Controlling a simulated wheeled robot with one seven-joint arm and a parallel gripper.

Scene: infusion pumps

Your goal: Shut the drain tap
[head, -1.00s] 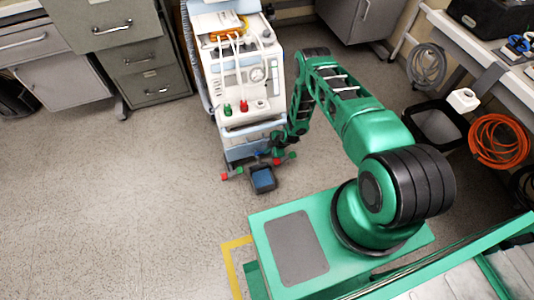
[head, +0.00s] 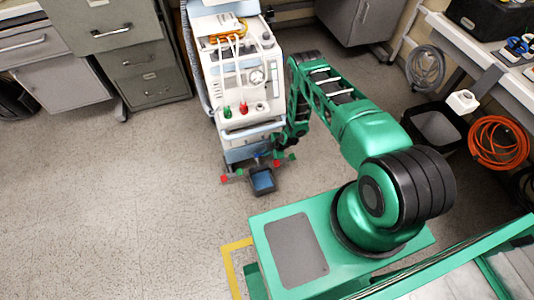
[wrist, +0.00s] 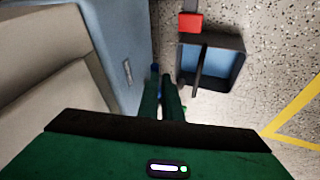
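The infusion pump cart (head: 241,80) is a white and pale blue unit at the upper middle of the head view. A small blue part, probably the tap's handle (head: 258,155), shows low at its front. In the wrist view a blue tip (wrist: 155,69) shows at the end of the left finger; I cannot tell whether they touch. My gripper (wrist: 160,85) points down beside the cart's blue side, its two green fingers close together with only a thin gap. In the head view my gripper (head: 277,145) is small and dark. The tap's body is mostly hidden.
A dark tray with a blue inside (head: 262,181) is on the floor before the cart; it is also in the wrist view (wrist: 238,69), with a dark bar across it. A red foot (wrist: 192,22) is near it. Open floor (head: 120,210) lies to the left.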

